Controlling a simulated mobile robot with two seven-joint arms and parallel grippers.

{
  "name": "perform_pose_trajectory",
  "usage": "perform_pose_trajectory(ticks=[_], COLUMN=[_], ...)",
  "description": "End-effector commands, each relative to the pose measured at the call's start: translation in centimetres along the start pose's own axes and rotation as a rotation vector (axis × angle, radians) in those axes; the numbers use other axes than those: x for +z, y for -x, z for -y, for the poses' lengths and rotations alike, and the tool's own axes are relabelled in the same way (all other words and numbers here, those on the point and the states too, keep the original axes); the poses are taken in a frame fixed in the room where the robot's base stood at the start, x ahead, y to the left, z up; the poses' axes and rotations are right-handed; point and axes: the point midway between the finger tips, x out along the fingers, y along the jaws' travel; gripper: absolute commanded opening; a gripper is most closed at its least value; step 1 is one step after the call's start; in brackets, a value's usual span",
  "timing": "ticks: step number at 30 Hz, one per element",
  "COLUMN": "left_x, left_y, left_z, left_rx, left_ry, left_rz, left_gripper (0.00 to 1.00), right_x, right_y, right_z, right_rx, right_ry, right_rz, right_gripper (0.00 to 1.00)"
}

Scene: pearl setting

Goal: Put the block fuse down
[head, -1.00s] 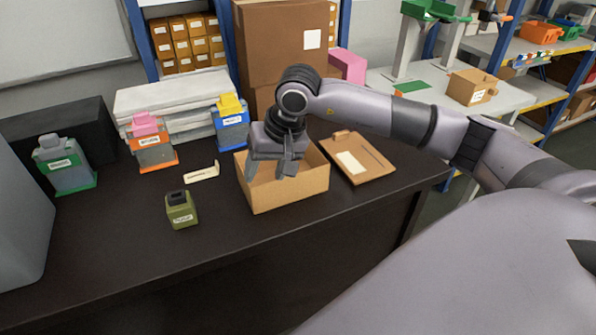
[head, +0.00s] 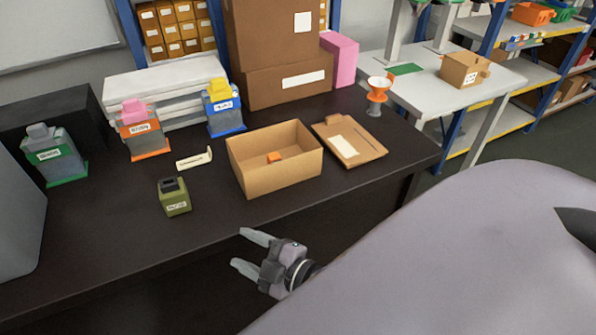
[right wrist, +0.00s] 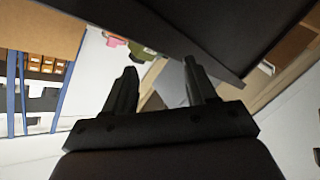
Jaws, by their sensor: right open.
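A small orange block (head: 275,157), which I take to be the block fuse, lies on the floor of the open cardboard box (head: 283,178) on the dark table. Its underside and fine detail are too small to tell. My right gripper (head: 238,247) is open and empty, in front of the table's front edge and apart from the box. In the right wrist view its two fingers (right wrist: 160,67) stand apart with nothing between them. My left gripper is not in view.
An olive-green labelled container (head: 174,197) stands left of the box, near a small label holder (head: 195,159). A clipboard (head: 349,140) lies right of the box. Green, orange and blue labelled containers stand further back. An orange funnel-like stand (head: 377,91) is at the back right.

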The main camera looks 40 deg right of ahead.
Motion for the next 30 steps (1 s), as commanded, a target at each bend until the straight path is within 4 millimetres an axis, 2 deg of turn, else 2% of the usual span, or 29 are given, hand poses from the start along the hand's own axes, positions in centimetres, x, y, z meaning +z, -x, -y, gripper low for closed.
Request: perform_pose_trajectory(ticks=[1,3,6,9,12,20,30], left_x=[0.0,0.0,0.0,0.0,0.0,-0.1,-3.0], left_y=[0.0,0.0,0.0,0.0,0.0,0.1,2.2], left_z=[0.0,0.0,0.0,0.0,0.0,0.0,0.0], left_rx=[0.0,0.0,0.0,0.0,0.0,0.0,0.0], left_ry=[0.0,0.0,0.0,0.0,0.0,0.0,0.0], left_rz=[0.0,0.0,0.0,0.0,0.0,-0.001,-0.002], left_gripper=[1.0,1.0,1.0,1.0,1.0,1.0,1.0], right_x=[2.5,5.1,7.5,8.7,9.0,8.9,6.4], right_y=[1.8,4.1,6.9,8.6,9.2,9.2,9.7], right_z=[2.0,4.2,6.8,8.2,8.8,8.7,6.2], right_rx=[-0.032,-0.058,-0.076,-0.082,-0.083,-0.084,-0.084], right_ry=[-0.187,-0.407,-0.637,-0.765,-0.812,-0.811,-0.808], right_rz=[0.117,0.252,0.398,0.48,0.511,0.51,0.508], right_gripper=[0.56,0.56,0.56,0.56,0.56,0.56,0.56])
